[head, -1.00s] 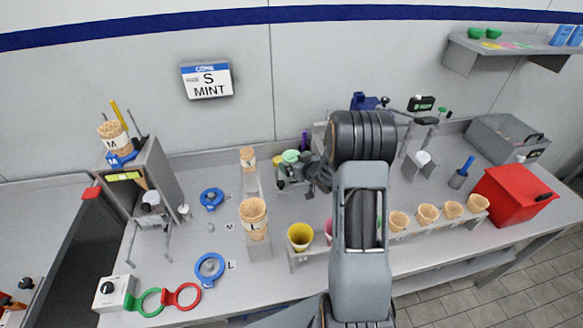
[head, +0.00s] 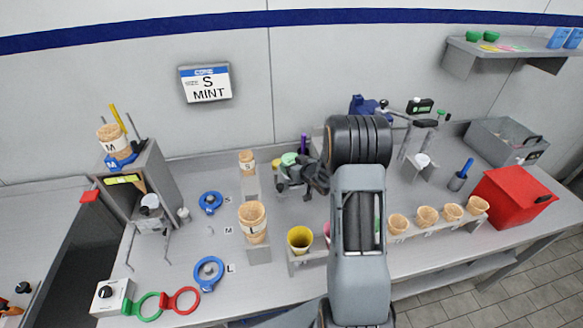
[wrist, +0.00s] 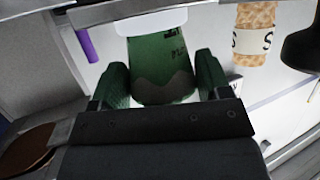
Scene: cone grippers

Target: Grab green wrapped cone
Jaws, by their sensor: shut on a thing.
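The green wrapped cone (wrist: 165,62) is in the middle of the wrist view, with dark lettering on its side and a pale band at the top edge. My gripper (wrist: 161,72) is shut on it, with one green-padded finger at each side. In the head view, my gripper (head: 303,174) is at the back of the counter, and a green top of the cone (head: 289,159) shows beside it. My arm and gripper hide part of the cone there. I cannot tell whether the cone has left its place.
A cone marked S (head: 247,162) stands close left of my gripper, and a taller one marked L (head: 253,222) is in front. A yellow cup (head: 300,239) sits in the front rack. Several bare cones and a red box (head: 510,195) are at the right.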

